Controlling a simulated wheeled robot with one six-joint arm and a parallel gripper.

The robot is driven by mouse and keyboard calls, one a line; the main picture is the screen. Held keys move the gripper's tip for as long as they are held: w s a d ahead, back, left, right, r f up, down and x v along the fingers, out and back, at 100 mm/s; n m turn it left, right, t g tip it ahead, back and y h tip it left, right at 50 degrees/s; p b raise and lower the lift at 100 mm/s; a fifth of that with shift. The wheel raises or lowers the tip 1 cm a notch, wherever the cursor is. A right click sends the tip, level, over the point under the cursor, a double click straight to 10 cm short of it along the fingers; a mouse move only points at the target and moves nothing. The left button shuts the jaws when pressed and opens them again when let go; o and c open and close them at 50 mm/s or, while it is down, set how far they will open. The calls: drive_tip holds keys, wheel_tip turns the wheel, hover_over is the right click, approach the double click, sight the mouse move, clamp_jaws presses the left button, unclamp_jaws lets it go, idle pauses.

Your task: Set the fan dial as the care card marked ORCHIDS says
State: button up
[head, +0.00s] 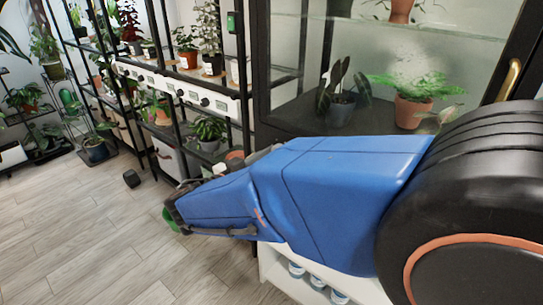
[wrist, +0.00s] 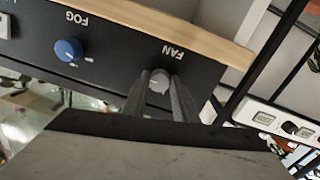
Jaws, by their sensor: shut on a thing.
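In the wrist view the fan dial (wrist: 158,85) is a pale grey knob on a dark panel (wrist: 115,62), under the upside-down word FAN. My gripper (wrist: 161,76) has one finger on each side of it and is shut on it. The fingers hide its sides, and I cannot read its setting. In the head view my blue arm reaches left and hides the panel and the dial. I cannot make out a care card marked ORCHIDS in either view.
A blue FOG dial (wrist: 68,50) sits left of the fan dial on the same panel. A glass cabinet (head: 300,105) with potted plants stands behind my arm. Black plant racks (head: 155,75) stand further left. The wooden floor (head: 80,230) at the left is mostly clear.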

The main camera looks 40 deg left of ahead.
drive_tip(key=shift+f, duration=0.15)
drive_tip(key=o, duration=1)
drive_tip(key=shift+o, duration=0.2)
drive_tip(key=shift+s, duration=0.15)
drive_tip(key=s, duration=1.7)
drive_tip(key=shift+a, duration=0.4)
